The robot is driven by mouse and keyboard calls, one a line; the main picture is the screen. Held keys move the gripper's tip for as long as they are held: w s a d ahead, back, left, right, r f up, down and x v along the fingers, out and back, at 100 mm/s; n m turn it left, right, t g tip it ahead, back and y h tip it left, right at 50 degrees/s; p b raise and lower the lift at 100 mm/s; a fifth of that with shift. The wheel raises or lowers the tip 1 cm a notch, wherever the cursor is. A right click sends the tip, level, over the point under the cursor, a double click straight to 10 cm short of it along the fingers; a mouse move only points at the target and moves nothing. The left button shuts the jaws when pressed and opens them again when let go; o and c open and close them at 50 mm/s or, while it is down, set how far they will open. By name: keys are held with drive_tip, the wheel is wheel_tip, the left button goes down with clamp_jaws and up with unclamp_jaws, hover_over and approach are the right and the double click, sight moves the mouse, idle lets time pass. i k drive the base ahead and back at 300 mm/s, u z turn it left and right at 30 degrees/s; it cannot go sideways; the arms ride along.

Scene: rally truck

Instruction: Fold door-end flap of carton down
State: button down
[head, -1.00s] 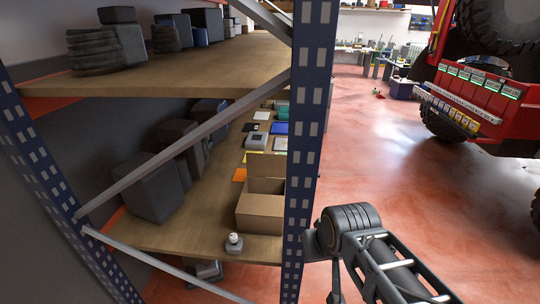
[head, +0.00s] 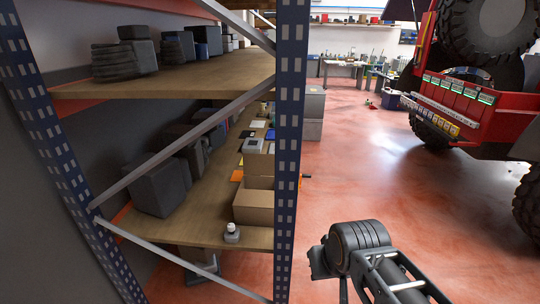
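The open brown carton (head: 254,208) stands on the lower wooden shelf, near its front end and close to the blue upright. Behind its near wall, a lighter upright panel shows at the far side; I cannot tell for sure which flap it is. The carton's right side is partly hidden by the upright. My arm shows at the lower right, to the right of the shelf and outside it. My gripper's fingers are not visible, so I cannot see it touching the carton.
The blue perforated upright (head: 289,150) stands between my arm and the carton. A diagonal grey brace (head: 180,145) crosses the shelf opening. A small grey bottle-like item (head: 232,233) stands before the carton. A grey cabinet (head: 313,115) is behind. Red floor at right is clear; a red truck (head: 475,110) stands beyond.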

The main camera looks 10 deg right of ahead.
sight(254, 164)
drive_tip(key=z, duration=1.1)
drive_tip(key=i, duration=3.4)
drive_tip(key=u, duration=3.5)
drive_tip(key=i, duration=0.55)
drive_tip(key=z, duration=0.05)
